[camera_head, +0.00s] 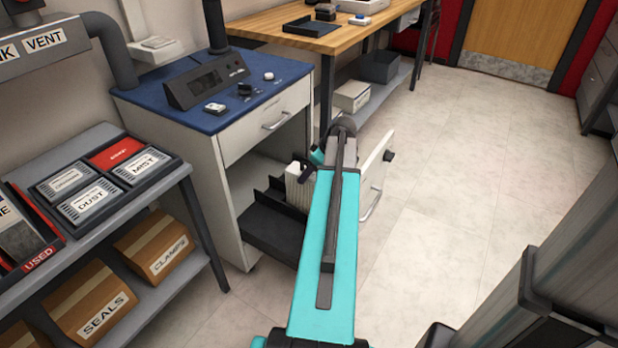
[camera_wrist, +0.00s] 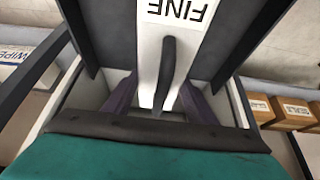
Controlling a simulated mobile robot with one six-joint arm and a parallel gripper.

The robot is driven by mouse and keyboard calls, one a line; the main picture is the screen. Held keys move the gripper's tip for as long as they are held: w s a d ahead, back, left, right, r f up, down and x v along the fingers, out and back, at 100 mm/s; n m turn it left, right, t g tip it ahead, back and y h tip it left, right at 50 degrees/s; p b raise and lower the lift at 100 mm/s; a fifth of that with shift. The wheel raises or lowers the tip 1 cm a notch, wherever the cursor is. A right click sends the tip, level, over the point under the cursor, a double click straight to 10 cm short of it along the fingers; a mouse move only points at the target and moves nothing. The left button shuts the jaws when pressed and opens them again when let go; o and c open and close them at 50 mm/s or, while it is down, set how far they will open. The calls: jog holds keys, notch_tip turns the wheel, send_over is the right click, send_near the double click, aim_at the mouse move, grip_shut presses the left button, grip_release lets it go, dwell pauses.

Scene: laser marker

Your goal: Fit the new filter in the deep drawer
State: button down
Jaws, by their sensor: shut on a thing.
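The deep drawer (camera_head: 376,165) is pulled out of the blue-topped cabinet, its white front and handle facing right in the head view. A white pleated filter (camera_head: 298,190) stands upright at the drawer's dark inner parts. In the wrist view the filter (camera_wrist: 150,45) carries a FINE label and a dark strap-like handle (camera_wrist: 167,72). It lies between two dark upright walls (camera_wrist: 92,35). My gripper (camera_wrist: 158,92) is shut on the filter, its fingers on either side of the handle. In the head view my arm hides the gripper. How deep the filter sits cannot be told.
A tray (camera_head: 75,218) with DUST and MIST filters stands on the left shelf unit. A bin marked USED (camera_head: 38,262) holds another filter beside it. Boxes marked CLAMPS (camera_head: 153,247) and SEALS (camera_head: 97,303) are below. The floor (camera_head: 450,190) to the right is clear.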

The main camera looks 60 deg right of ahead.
jog(key=shift+f, duration=1)
jog(key=c, duration=0.8)
grip_release()
jog(key=shift+f, duration=0.1)
jog(key=shift+o, duration=0.2)
jog(key=p+v, duration=0.2)
jog(key=v, duration=1)
jog(key=shift+r+p, duration=0.2)
jog(key=shift+p, duration=0.1)
